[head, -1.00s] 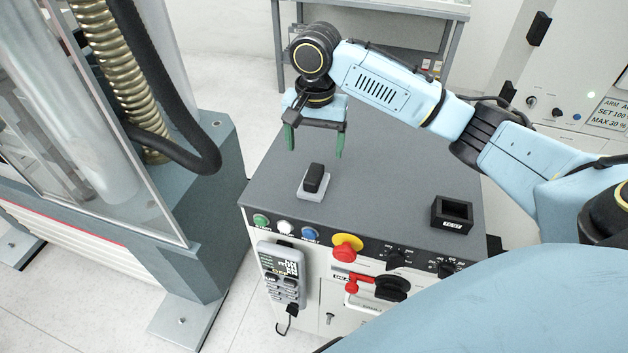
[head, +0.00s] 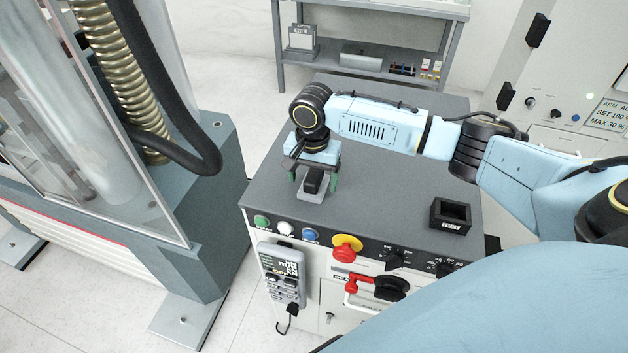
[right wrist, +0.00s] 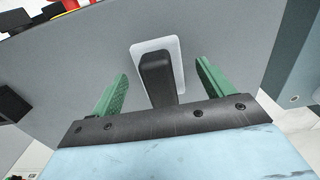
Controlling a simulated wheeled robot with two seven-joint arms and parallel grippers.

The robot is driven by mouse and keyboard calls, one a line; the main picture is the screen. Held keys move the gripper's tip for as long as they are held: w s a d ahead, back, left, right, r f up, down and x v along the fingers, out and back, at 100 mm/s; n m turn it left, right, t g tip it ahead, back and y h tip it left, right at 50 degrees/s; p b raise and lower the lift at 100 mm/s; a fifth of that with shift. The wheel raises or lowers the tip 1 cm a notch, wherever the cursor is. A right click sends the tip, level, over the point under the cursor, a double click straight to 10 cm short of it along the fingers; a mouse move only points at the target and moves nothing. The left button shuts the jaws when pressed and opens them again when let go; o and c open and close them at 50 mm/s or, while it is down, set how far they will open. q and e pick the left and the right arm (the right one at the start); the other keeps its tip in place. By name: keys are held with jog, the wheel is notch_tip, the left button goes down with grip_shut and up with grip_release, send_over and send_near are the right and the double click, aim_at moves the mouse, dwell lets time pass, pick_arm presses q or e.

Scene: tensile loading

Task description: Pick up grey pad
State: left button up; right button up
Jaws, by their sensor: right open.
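The pad (head: 312,181) is a dark grey, nearly black upright block. It stands on a small pale grey base (head: 312,197) on top of the grey cabinet. It also shows in the right wrist view (right wrist: 157,77), with the pale base (right wrist: 176,60) around its foot. My right gripper (head: 316,183) is open and points down over the pad. In the right wrist view its two green fingers stand apart, one on each side of the pad, with a gap on both sides. My left gripper is not in view.
A black open box (head: 451,215) sits on the right of the cabinet top (head: 385,205). Buttons and a red and yellow knob (head: 346,249) line the cabinet's front. A large machine with a clear guard (head: 90,120) stands on the left. A shelf table (head: 375,60) is behind.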

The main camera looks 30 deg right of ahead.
aim_at(313, 176)
jog(key=shift+f, duration=0.8)
jog(key=c, duration=1.1)
jog(key=shift+r, duration=0.15)
notch_tip(313, 176, up, 10)
jog(key=shift+f, duration=0.1)
